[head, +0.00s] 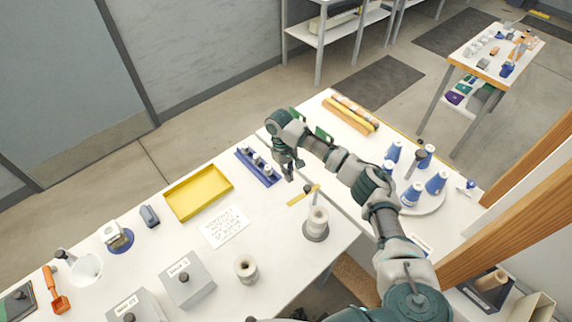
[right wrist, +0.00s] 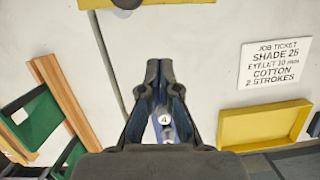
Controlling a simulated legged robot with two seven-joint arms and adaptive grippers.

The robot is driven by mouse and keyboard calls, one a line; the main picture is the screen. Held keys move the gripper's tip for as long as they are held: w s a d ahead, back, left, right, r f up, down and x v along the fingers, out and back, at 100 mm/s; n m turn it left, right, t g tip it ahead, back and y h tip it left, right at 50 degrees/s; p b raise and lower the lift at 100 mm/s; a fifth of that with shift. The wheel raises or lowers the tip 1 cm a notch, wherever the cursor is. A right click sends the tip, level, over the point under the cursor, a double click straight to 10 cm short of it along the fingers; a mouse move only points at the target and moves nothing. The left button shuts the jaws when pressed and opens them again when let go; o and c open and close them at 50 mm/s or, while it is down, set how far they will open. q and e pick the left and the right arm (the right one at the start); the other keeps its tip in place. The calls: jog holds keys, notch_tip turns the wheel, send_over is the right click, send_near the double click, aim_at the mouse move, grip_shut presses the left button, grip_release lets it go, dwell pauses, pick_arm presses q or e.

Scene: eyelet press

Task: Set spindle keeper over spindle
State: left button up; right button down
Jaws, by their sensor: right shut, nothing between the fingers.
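A pale spool (head: 317,222) stands upright on a dark round base near the table's right front, with a thin spindle (head: 316,197) showing above it. I cannot pick out the spindle keeper with certainty. A small dark round piece (head: 307,188) lies at a yellow strip (head: 298,197) behind the spool; the strip also shows at the top of the right wrist view (right wrist: 175,4). My right gripper (head: 290,172) is shut and empty, pointing down beside the blue rack (head: 258,168), apart from the spool. In the right wrist view its fingers (right wrist: 160,70) partly hide the rack. My left gripper is not in view.
A yellow tray (head: 198,192) and a job ticket (head: 225,227) lie left of the rack. A second spool (head: 246,268) and grey boxes (head: 187,283) stand in front. Blue cones (head: 436,183) stand on a round plate at right. Clear tabletop surrounds the ticket.

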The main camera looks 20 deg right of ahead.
aim_at(304, 192)
jog(key=s, duration=0.1)
jog(key=s+f+p, duration=0.1)
jog(key=s, duration=0.1)
jog(key=s+d+f, duration=0.1)
jog(key=shift+s, duration=0.25)
